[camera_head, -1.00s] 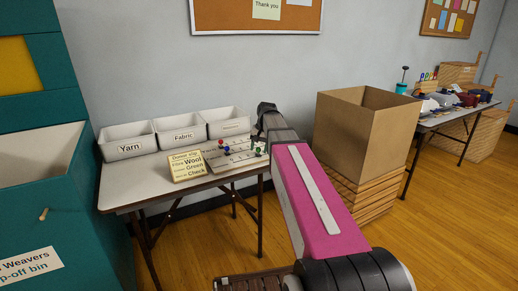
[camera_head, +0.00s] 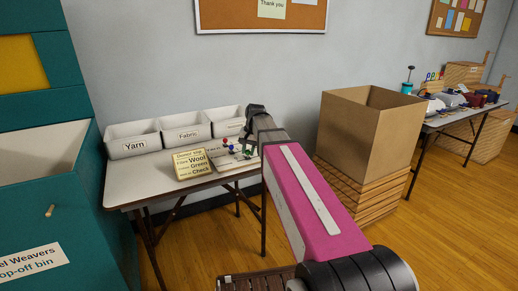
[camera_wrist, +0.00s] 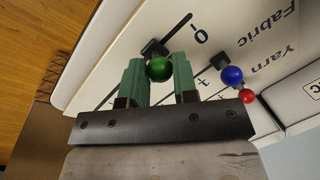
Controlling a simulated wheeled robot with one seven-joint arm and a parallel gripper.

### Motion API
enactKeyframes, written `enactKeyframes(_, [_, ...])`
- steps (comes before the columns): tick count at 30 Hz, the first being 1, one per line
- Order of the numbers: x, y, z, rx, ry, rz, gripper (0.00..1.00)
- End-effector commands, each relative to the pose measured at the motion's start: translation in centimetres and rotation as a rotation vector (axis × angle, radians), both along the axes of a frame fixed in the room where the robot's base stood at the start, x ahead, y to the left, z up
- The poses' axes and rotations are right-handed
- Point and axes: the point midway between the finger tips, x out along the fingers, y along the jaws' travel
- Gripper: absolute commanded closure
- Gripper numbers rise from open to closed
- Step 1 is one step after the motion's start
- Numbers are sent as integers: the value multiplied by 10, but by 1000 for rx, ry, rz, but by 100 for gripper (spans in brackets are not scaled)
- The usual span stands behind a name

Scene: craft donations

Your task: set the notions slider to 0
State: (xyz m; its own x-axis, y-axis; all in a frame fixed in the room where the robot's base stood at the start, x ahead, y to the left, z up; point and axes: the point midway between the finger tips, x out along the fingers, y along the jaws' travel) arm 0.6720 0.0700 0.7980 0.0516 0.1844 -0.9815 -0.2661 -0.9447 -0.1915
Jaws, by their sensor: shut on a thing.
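The slider board (camera_head: 222,165) lies at the right end of the table, with red, blue and green ball knobs. In the wrist view its panel (camera_wrist: 120,45) shows the words Fabric and Yarn and a 0 mark; no Notions label is readable. My gripper (camera_wrist: 158,60) is shut on the green knob (camera_wrist: 159,68), with a green finger on either side of it. A dark slot runs from the knob's black block toward the upper right. The blue knob (camera_wrist: 232,75) and red knob (camera_wrist: 247,96) are to the right, clear of the fingers. In the head view my arm partly hides the board's right side.
White bins marked Yarn (camera_head: 134,146) and Fabric (camera_head: 187,136), and a third bin, stand behind the board. A donor slip (camera_head: 192,164) stands left of it. A cardboard box (camera_head: 360,130) on a slatted crate is right of the table; a teal drop-off bin (camera_head: 40,215) is left.

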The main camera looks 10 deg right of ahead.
Motion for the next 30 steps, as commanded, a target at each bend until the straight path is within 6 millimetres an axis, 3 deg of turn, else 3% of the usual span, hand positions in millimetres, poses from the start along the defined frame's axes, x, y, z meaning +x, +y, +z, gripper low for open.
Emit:
enactKeyframes(3, [-9,25,0,1,0,3,100])
enactKeyframes(7, [-14,41,0,1,0,1,100])
enactKeyframes(20, [-16,49,0,7,1,2,100])
enactKeyframes(21, [-16,49,0,6,0,1,60])
enactKeyframes(22, [-16,49,0,5,0,1,50])
enactKeyframes(30, [-16,48,0,2,0,0,49])
